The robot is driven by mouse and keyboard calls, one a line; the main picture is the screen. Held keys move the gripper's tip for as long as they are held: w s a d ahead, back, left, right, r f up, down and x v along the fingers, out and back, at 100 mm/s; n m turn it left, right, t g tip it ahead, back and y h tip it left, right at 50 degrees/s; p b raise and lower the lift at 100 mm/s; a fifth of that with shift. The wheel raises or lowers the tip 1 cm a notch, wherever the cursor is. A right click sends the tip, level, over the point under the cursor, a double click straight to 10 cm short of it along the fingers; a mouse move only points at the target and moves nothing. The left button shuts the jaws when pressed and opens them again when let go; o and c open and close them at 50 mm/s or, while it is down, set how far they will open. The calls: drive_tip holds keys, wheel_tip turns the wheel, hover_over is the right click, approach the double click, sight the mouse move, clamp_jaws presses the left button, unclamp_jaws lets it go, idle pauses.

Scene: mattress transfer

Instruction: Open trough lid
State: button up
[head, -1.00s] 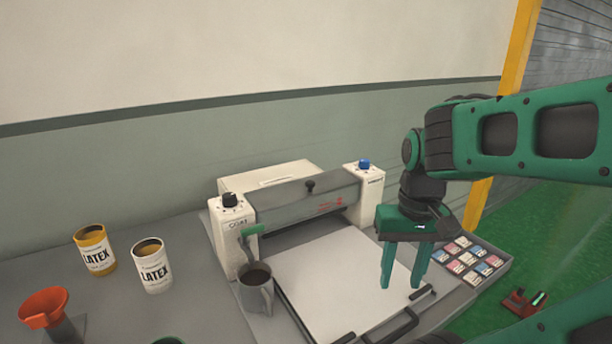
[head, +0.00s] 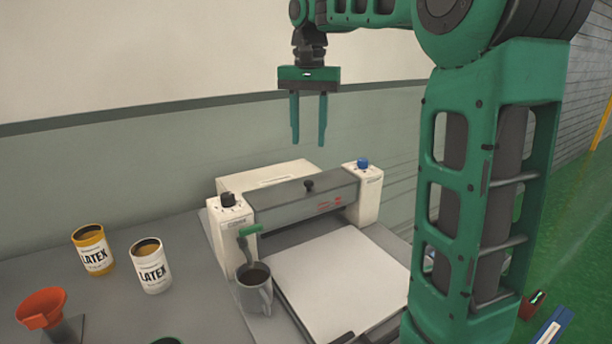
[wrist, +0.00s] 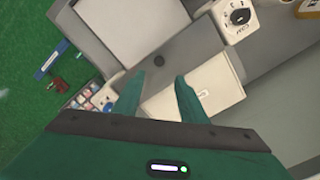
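The coating machine (head: 226,237) stands on the grey table with a grey trough lid (head: 285,203) lying across its top, down between the two white end housings. A black knob (head: 309,186) sits on the lid. In the wrist view the knob (wrist: 158,61) shows just beyond the fingertips, against the lid (wrist: 178,45). My gripper (head: 309,142) hangs above the machine with its fingers pointing down. The fingers are apart with nothing between them, and the fingertips appear clear of the knob. The inside of the trough is hidden.
A grey mug (head: 255,297) stands at the machine's front left, beside a green-handled part (head: 249,231). Two latex cans, yellow (head: 93,252) and white (head: 151,272), and an orange funnel (head: 42,309) are at left. A white sheet (head: 330,280) lies in front of the lid.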

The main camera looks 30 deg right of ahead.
sight(308, 181)
wheel_tip(308, 181, down, 11)
drive_tip(key=shift+s+r, duration=0.1)
idle(0.6)
clamp_jaws()
